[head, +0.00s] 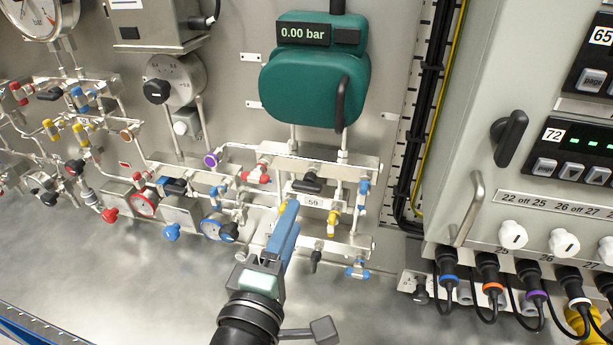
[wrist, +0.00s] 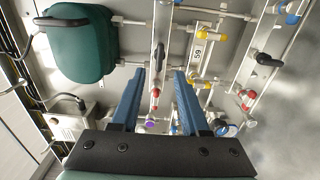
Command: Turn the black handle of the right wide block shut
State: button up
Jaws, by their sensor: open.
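The right wide block (head: 352,161) is a pale metal bar on the panel below the green gauge housing. Its black handle (head: 307,184) lies roughly along the bar, just above a label reading 59. In the wrist view the black handle (wrist: 160,57) also lies along the bar, just beyond and between my fingertips. My gripper (head: 289,206) is open, with its blue fingers pointing at the panel just below and left of the handle. In the wrist view the gripper (wrist: 159,73) is empty. The gap in depth to the handle is hard to judge.
Red handles (head: 257,177) and a yellow handle (head: 332,222) sit close to the black one. Thin pipes surround them. A green gauge housing (head: 313,85) reads 0.00 bar above. A grey cabinet (head: 455,130) with cables stands at right.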

aim_at(305, 190)
jog(key=p+x, duration=0.2)
jog(key=x, duration=0.7)
grip_shut()
